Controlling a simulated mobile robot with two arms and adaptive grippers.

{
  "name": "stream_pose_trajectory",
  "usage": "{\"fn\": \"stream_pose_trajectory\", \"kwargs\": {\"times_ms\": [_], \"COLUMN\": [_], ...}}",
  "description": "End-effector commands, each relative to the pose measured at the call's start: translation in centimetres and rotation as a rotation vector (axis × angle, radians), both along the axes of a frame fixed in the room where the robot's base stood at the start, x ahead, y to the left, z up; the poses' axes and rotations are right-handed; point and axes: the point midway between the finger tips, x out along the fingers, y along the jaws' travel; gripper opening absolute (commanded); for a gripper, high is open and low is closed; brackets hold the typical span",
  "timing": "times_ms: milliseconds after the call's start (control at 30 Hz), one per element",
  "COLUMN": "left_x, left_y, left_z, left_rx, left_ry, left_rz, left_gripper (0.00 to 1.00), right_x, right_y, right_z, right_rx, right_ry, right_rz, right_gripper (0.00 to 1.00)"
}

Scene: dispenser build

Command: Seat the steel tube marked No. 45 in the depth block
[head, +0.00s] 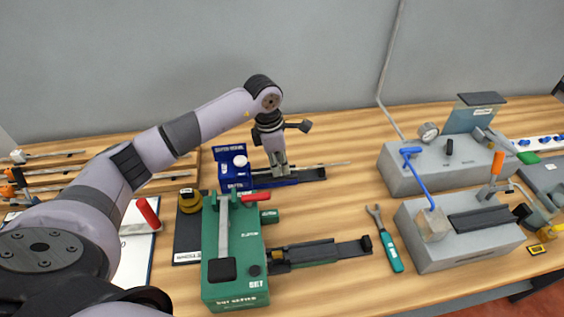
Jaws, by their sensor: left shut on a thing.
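My left gripper (280,166) reaches down from above onto the blue fixture with a long dark-blue bed (310,175), which looks like the depth block; its lettering is too small to read surely. The gripper is shut on a thin steel tube (335,164), which sticks out to the right above the bed. The No. 45 mark is not legible. The tube's left end is hidden by the gripper, so I cannot tell whether it is in the block. My right gripper is not in view.
A green machine (235,265) with a rail stands in front of the blue fixture. A wrench (385,240) lies to its right. Grey machines (462,235) with levers fill the right. Wooden racks (60,172) lie at the left. Bare table shows around the wrench.

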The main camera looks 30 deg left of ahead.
Motion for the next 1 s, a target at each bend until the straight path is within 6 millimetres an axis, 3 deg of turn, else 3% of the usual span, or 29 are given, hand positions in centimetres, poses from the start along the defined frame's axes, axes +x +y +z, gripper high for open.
{"fn": "stream_pose_trajectory", "kwargs": {"times_ms": [1000], "left_x": [-1.9], "left_y": [2.5], "left_z": [0.0], "left_rx": [0.0], "left_ry": [0.0], "left_rz": [0.001], "left_gripper": [0.0], "right_x": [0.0], "right_y": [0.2], "right_z": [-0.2], "right_rx": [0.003], "right_ry": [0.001], "right_rz": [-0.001], "right_gripper": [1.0]}}
